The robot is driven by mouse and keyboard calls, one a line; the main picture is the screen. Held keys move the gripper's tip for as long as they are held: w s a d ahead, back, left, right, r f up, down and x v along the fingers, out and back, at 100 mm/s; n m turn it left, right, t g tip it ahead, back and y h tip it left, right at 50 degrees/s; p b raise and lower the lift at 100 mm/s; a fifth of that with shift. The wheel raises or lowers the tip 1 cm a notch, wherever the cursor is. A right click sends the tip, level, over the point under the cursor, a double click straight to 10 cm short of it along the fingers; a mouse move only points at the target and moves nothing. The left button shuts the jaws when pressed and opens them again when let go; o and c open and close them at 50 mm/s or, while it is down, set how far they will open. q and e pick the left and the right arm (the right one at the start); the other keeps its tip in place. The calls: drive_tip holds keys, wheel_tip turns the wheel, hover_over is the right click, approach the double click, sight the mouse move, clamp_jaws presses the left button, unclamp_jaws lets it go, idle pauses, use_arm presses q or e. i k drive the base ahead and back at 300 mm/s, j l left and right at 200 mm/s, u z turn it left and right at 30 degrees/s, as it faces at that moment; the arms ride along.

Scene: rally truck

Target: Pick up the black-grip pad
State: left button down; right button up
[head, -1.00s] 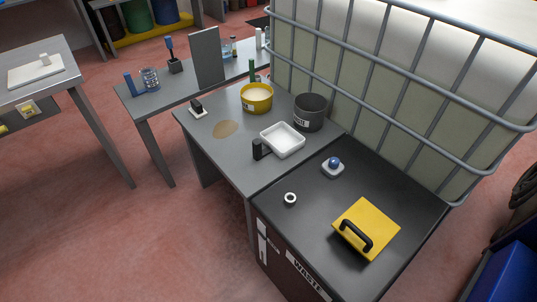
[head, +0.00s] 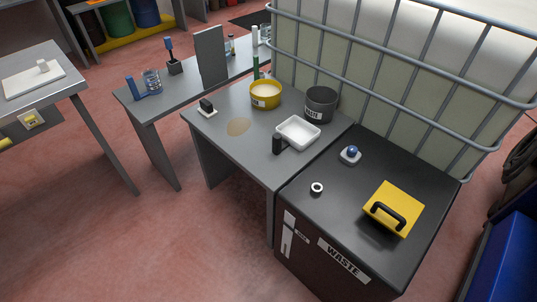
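The black-grip pad (head: 207,113) is a small white pad with a black block grip on top. It lies at the left back corner of the grey table (head: 225,148), left of the yellow tub and behind a tan spill patch (head: 239,126). Nothing covers it. Neither of my grippers shows in the head view.
On the grey table stand a yellow tub (head: 265,101), a dark grey bin (head: 320,106) and a white tray with a black handle (head: 297,132). The black waste cabinet (head: 340,203) carries a blue-knobbed pad (head: 350,156), a ring (head: 317,188) and a yellow lid (head: 408,199). Floor is clear at front left.

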sight(206, 109)
drive_tip(key=z, duration=0.25)
drive_tip(key=i+j+z, duration=0.25)
drive_tip(key=j+z, duration=0.3)
drive_tip(key=j, duration=0.2)
drive_tip(key=i+j+z, duration=0.1)
drive_tip(key=j+z, duration=0.15)
drive_tip(key=j, duration=0.2)
drive_tip(key=j+z, duration=0.25)
drive_tip(key=j, duration=0.15)
drive_tip(key=i, duration=0.05)
